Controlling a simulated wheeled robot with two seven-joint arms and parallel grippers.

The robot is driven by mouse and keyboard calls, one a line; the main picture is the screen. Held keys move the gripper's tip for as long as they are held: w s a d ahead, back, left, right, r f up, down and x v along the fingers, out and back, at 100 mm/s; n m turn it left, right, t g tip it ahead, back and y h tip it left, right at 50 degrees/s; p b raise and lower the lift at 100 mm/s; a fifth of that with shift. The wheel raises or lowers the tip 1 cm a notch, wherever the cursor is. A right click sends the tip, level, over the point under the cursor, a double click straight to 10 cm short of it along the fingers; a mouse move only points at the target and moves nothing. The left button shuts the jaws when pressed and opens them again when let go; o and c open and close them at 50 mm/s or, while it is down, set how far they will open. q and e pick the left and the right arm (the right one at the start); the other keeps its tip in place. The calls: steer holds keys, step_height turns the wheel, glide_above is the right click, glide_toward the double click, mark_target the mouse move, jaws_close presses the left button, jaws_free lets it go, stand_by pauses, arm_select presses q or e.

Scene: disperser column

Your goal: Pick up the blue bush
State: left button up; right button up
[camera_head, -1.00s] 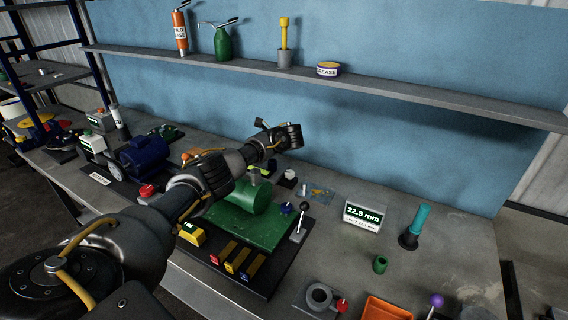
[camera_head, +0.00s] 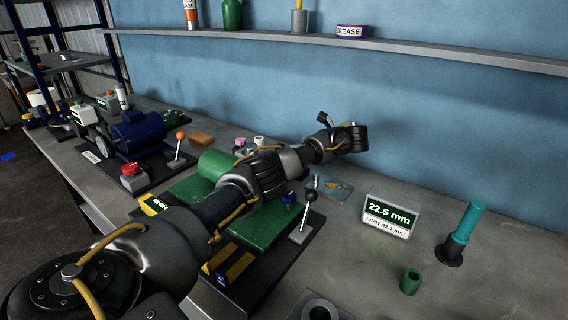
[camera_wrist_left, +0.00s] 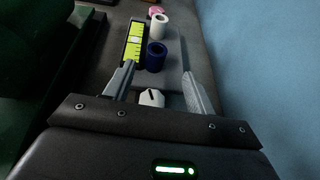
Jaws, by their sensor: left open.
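The blue bush (camera_wrist_left: 156,55) is a short, hollow, dark blue cylinder standing upright beside a yellow-green gauge strip (camera_wrist_left: 134,45) in the left wrist view. I cannot make it out in the head view, where my left arm covers part of the bench. My left gripper (camera_wrist_left: 158,60) is open, its two fingers pointing toward the blue bush, which appears between the fingertips. I cannot tell whether the bush is within their reach. In the head view the hand (camera_head: 348,138) is above the bench near the wall, fingers not clear. My right gripper is out of view.
A white bush (camera_wrist_left: 159,25) and a pink piece (camera_wrist_left: 155,9) stand beyond the blue one.

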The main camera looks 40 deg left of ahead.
mark_target(277, 146)
arm_select(q)
steer(key=shift+w+d+f, duration=0.1)
steer(key=shift+f, duration=0.05)
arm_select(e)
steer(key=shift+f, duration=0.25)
arm_select(q)
steer(key=shift+a, duration=0.25)
steer(key=p+x, duration=0.1)
steer(key=x, duration=0.3)
steer(key=shift+a, duration=0.35)
steer(key=shift+a+f, duration=0.1)
steer(key=shift+a, duration=0.2)
steer(key=x, duration=0.3)
steer(key=p+x, duration=0.1)
steer(key=x, duration=0.1)
steer(key=shift+s+f, duration=0.1)
steer(key=shift+s, duration=0.3)
steer(key=shift+d, duration=0.1)
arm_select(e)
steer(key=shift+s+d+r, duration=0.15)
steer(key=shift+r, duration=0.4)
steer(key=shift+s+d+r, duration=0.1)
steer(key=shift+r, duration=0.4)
arm_select(q)
steer(key=shift+c, duration=0.3)
steer(key=c, duration=1)
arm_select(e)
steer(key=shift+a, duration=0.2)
